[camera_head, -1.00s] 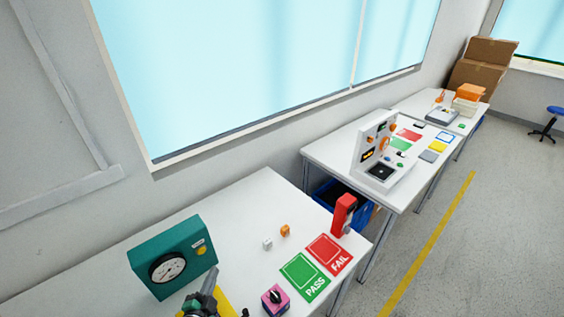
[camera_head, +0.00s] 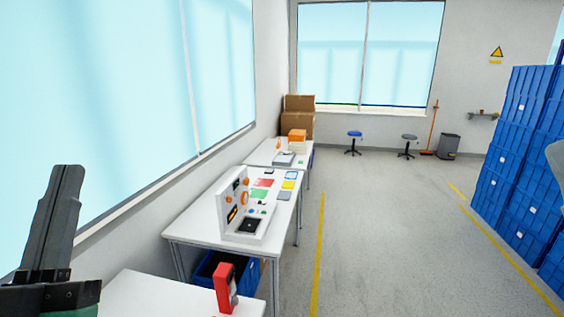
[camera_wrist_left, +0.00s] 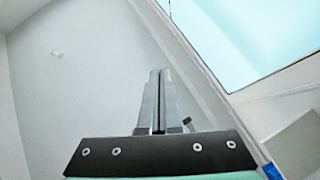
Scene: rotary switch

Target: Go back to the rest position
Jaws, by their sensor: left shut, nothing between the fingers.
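My left gripper (camera_head: 66,172) stands at the left edge of the head view, fingers pointing up, in front of the window and above the near table. Its fingers are shut with nothing between them. In the left wrist view the closed fingers (camera_wrist_left: 160,75) point at the bare wall. The near white table (camera_head: 150,295) shows only in part at the bottom of the head view. A red device (camera_head: 224,288) stands upright on its right part. My right gripper is not in view.
A second white table (camera_head: 190,222) carries a white panel unit (camera_head: 238,208) and coloured cards. A blue crate (camera_head: 215,268) sits below it. Stacked blue crates (camera_head: 515,160) stand at the right. The grey floor (camera_head: 385,240) between is clear. A window (camera_head: 130,90) fills the left wall.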

